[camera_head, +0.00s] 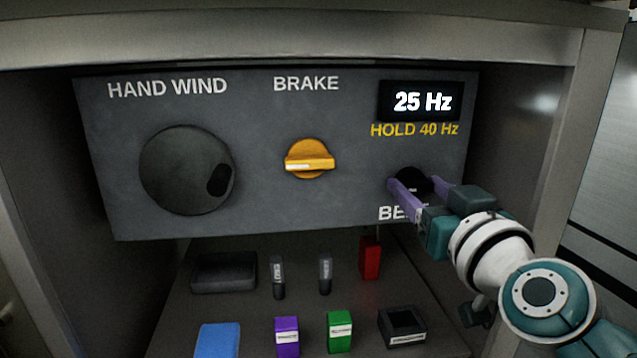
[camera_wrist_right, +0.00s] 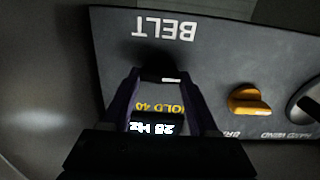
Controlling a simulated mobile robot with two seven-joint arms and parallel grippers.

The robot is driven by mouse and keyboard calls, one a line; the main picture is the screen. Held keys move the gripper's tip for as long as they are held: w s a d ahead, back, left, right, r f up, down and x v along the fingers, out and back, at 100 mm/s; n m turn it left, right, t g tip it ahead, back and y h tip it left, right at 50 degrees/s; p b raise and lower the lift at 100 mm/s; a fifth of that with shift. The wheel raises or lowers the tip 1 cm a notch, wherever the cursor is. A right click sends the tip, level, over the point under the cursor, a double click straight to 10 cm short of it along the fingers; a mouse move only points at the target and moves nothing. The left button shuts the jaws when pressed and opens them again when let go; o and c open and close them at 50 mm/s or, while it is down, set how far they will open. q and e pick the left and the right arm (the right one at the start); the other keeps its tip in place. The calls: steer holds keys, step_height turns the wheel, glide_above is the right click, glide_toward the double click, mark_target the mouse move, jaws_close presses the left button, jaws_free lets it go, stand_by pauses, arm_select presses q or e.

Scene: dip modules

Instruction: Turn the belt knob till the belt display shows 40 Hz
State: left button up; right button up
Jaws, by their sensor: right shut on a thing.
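The belt knob (camera_head: 411,180) is a small black knob at the lower right of the grey panel. My right gripper (camera_head: 419,188) has its purple fingers on both sides of it and is shut on it. The knob also shows in the right wrist view (camera_wrist_right: 160,72), between the fingertips, with a pale mark on it. The belt display (camera_head: 421,102) above it reads 25 Hz. Yellow text under the display says HOLD 40 Hz. The arm partly covers the BELT label. My left gripper is not in view.
The panel (camera_head: 260,190) also carries a large black hand wind wheel (camera_head: 187,169) and a yellow brake knob (camera_head: 309,159). Below lie a blue block (camera_head: 217,340), a purple block (camera_head: 287,337), a green block (camera_head: 340,332), a red block (camera_head: 370,258) and a black open box (camera_head: 402,326).

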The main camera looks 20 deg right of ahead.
steer(key=shift+c, duration=1.2)
steer(key=shift+m, duration=0.3)
steer(key=m+p, duration=0.1)
steer(key=m, duration=0.1)
steer(key=shift+r+m, duration=0.1)
steer(key=shift+m, duration=0.3)
steer(key=m+p, duration=0.1)
steer(key=m, duration=0.3)
steer(key=shift+d+m, duration=0.1)
steer(key=shift+m, duration=0.2)
steer(key=m, duration=0.4)
steer(key=shift+d+f+m, duration=0.1)
steer(key=shift+m, duration=1.3)
steer(key=shift+f+m, duration=0.1)
steer(key=shift+m, duration=1.3)
